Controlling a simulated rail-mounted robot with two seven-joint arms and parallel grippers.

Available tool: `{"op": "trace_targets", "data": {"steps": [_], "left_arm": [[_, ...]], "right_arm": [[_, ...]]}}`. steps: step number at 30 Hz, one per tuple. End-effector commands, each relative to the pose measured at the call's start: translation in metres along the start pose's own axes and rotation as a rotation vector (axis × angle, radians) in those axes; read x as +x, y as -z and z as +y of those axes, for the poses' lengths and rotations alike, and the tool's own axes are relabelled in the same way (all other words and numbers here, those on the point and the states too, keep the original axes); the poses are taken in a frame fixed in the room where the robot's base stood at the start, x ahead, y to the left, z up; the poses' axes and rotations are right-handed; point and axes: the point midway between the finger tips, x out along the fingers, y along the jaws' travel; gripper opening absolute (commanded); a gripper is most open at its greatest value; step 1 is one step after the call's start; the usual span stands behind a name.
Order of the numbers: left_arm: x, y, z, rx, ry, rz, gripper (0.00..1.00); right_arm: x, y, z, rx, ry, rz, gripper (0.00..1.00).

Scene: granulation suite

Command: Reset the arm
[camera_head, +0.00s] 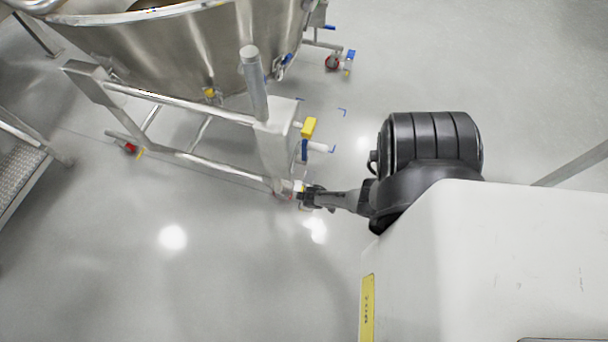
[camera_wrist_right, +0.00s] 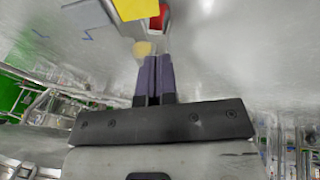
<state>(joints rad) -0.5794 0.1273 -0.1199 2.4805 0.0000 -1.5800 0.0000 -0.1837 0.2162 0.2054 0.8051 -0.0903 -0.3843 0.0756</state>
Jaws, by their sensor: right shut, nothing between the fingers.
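My right gripper (camera_head: 303,195) is at the end of my dark arm, low beside the foot of the steel vessel's frame (camera_head: 190,108) in the head view. In the right wrist view its two dark fingers (camera_wrist_right: 153,78) are together, with nothing visible between them. A round yellowish part (camera_wrist_right: 143,48) appears just beyond the fingertips; I cannot tell whether they touch it. My left gripper is in neither view.
A large steel vessel (camera_head: 190,45) on a wheeled frame fills the upper left. A yellow block (camera_head: 309,127) sticks out of its right post. A metal step platform (camera_head: 18,175) stands at the left edge. The grey floor (camera_head: 200,290) is clear at lower left.

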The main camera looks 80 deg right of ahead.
Motion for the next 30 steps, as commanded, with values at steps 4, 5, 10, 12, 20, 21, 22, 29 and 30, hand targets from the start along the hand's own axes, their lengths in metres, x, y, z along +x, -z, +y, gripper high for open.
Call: {"op": "trace_targets", "data": {"steps": [4, 5, 10, 12, 20, 21, 22, 29, 30], "left_arm": [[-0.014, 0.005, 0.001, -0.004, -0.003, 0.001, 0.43], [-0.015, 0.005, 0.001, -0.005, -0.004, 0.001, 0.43], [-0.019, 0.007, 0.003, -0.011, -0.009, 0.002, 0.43], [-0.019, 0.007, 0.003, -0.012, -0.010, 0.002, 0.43], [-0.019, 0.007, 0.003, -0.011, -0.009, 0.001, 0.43], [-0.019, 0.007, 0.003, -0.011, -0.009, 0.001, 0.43], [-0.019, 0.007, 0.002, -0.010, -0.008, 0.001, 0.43], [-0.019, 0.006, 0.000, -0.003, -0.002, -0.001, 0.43], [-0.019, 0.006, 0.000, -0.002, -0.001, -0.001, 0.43]], "right_arm": [[-0.017, 0.000, -0.003, 0.001, 0.001, 0.000, 0.00], [-0.019, 0.000, -0.004, 0.001, 0.001, 0.001, 0.00], [-0.025, 0.000, -0.005, 0.000, 0.000, 0.000, 0.00], [-0.025, 0.000, -0.006, 0.000, 0.000, 0.000, 0.00], [-0.026, 0.001, -0.006, -0.001, 0.000, 0.001, 0.00], [-0.027, 0.003, -0.007, -0.002, 0.001, 0.003, 0.00], [-0.029, 0.005, -0.008, -0.005, 0.002, 0.004, 0.00], [-0.069, 0.049, -0.030, -0.049, 0.027, 0.027, 0.00], [-0.082, 0.059, -0.036, -0.059, 0.035, 0.030, 0.00]]}}
